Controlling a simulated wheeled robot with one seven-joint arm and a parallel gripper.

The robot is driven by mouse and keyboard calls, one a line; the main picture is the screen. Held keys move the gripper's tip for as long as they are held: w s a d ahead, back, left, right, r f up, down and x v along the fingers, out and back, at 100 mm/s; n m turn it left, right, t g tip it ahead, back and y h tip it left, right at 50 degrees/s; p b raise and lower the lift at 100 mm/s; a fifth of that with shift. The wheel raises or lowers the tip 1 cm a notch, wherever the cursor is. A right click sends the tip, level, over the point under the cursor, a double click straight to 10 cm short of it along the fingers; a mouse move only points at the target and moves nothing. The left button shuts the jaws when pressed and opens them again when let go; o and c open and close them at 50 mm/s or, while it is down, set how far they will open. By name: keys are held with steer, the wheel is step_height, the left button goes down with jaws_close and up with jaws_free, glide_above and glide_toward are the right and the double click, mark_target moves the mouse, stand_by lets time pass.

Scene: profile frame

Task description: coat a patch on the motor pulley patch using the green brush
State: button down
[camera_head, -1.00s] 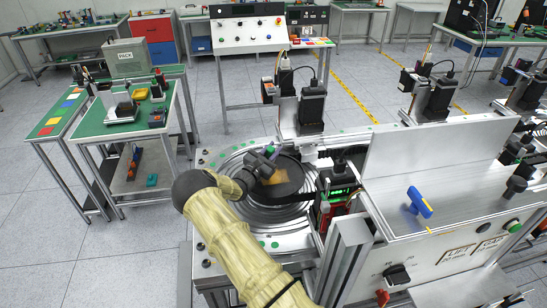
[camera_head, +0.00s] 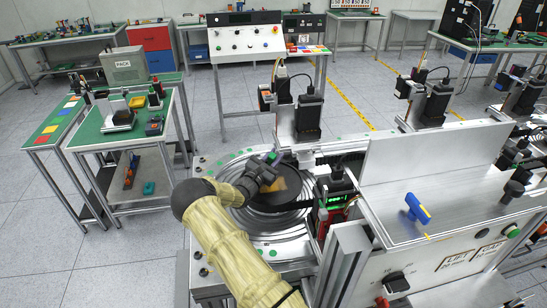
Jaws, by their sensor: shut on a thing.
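The motor pulley (camera_head: 299,187) is a black disc set in a round ringed metal plate on the machine. A tan-brown patch (camera_head: 279,187) shows on its upper face. My gripper (camera_head: 270,163) is over the left side of the pulley, shut on the green brush (camera_head: 274,157), of which only a small green part shows. The rest of the brush is hidden by my gripper or too small to tell. I cannot tell whether its bristles touch the patch.
A blue and yellow tool (camera_head: 418,208) is on the metal panel at right. A green-topped side table (camera_head: 133,130) is at left, with floor between.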

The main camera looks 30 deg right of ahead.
steer(key=shift+s+a+p, duration=0.25)
steer(key=shift+s+p, duration=0.25)
steer(key=shift+s, duration=0.35)
steer(key=shift+s+a+p, duration=0.25)
steer(key=shift+s+p, duration=0.2)
steer(key=shift+s, duration=0.4)
steer(key=shift+s, duration=0.1)
steer(key=shift+s+a+r+p, duration=0.1)
steer(key=shift+s+a+p, duration=0.15)
steer(key=shift+s+p, duration=0.45)
steer(key=shift+s+a+p, duration=0.25)
steer(key=shift+s+p, duration=0.1)
steer(key=shift+s, duration=0.55)
steer(key=shift+s+a+p, duration=0.25)
steer(key=shift+s+p, duration=0.25)
steer(key=shift+s, duration=0.35)
steer(key=shift+s+a+p, duration=0.25)
steer(key=shift+s+p, duration=0.25)
steer(key=shift+s, duration=0.35)
steer(key=shift+s+d, duration=0.25)
steer(key=shift+d, duration=0.5)
steer(key=shift+f, duration=0.2)
